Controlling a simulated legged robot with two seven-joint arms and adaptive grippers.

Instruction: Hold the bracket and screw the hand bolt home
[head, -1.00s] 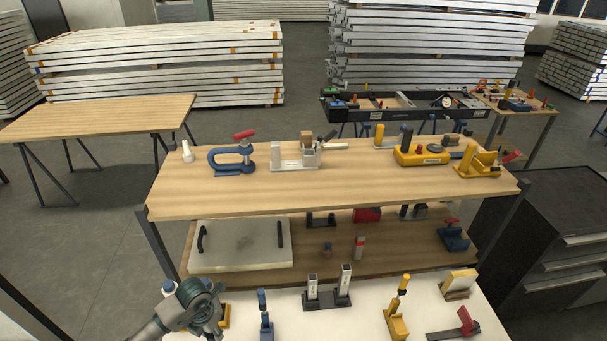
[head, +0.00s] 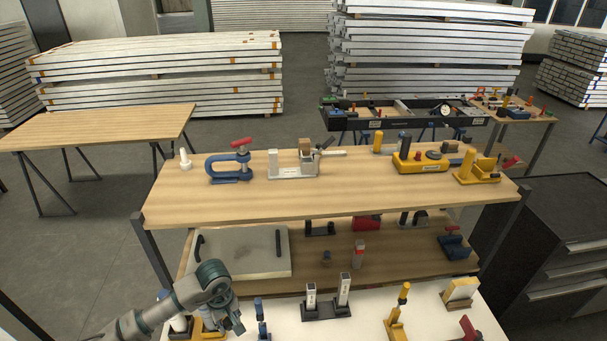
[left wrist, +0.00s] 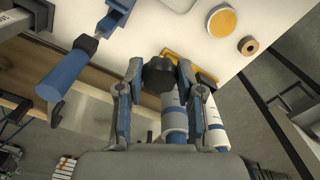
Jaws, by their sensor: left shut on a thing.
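My left gripper (head: 232,322) is low at the front of the white table in the head view. In the left wrist view its two fingers (left wrist: 157,72) are shut around a black knob (left wrist: 158,76), which looks like the head of the hand bolt. A yellow bracket (left wrist: 202,78) lies just behind the knob, and its yellow part (head: 207,332) shows beside the gripper in the head view. The fingers and knob hide where bolt and bracket meet, so I cannot tell how deep the bolt sits. My right gripper is not in view.
White-and-blue cylinders (left wrist: 214,120) stand close beside the fingers. A blue-handled tool (left wrist: 66,82) is to the left in the wrist view. A dark base with two uprights (head: 326,309) and a yellow clamp (head: 397,318) stand farther right. A wooden shelf (head: 330,200) rises behind.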

